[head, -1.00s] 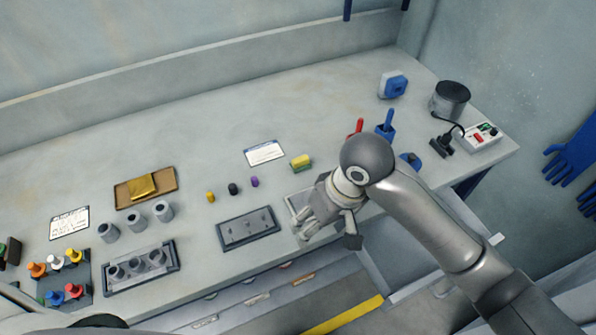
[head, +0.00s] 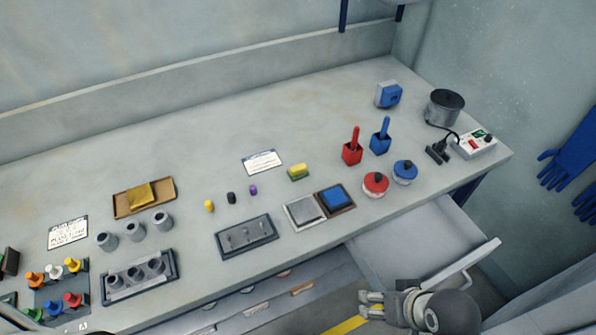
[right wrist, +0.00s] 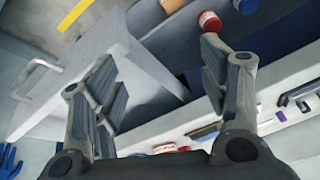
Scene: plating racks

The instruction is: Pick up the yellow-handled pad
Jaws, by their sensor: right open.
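The yellow-handled pad (head: 299,172), a small block with a yellow top and a greenish underside, lies on the bench in the head view, right of the white card. My right gripper (head: 368,306) is low at the bottom of the head view, in front of the bench and below the open drawer, well apart from the pad. In the right wrist view its two fingers (right wrist: 165,85) are spread with nothing between them. I cannot make out the pad in the right wrist view. My left gripper is not in view.
A drawer (head: 425,250) stands open at the bench front. Close to the pad are a grey plate (head: 303,212), a blue pad (head: 335,197), a pin rack (head: 247,237) and small yellow, black and purple pieces. Red and blue holders (head: 352,152) stand to its right. Bench behind it is clear.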

